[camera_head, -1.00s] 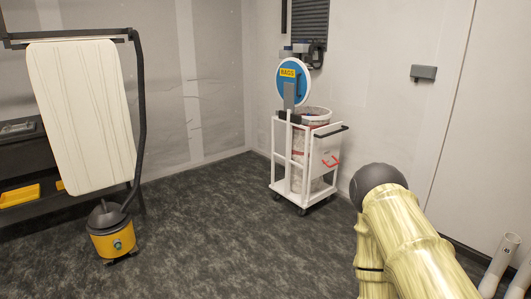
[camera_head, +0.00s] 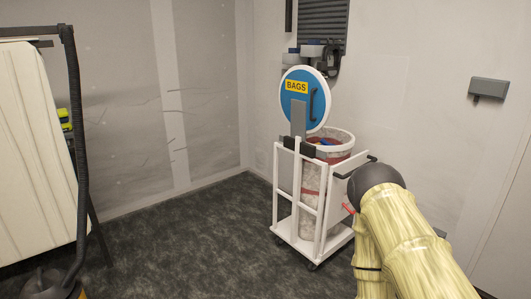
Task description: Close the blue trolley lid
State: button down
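The blue round lid (camera_head: 297,104) has a white rim, a yellow BAGS label and a dark handle. It stands raised, roughly upright, on a grey bracket (camera_head: 299,121) at the trolley's left side. The white trolley (camera_head: 322,212) stands on castors near the back wall. It holds a tall round bin (camera_head: 337,181) with a pale bag, and the bin's mouth is uncovered. My yellowish arm covers the lower right of the picture and hides part of the trolley's right side. My gripper is not visible.
A white padded board (camera_head: 36,150) on a dark stand with a black hose (camera_head: 78,150) is at the left. A grey box (camera_head: 488,88) is on the right wall, and a louvred vent (camera_head: 320,22) is behind the trolley. The floor (camera_head: 190,240) left of the trolley is clear.

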aim_at(304, 98)
jog(key=i, duration=1.1)
jog(key=z, duration=1.45)
jog(key=i, duration=1.15)
jog(key=u, duration=1.2)
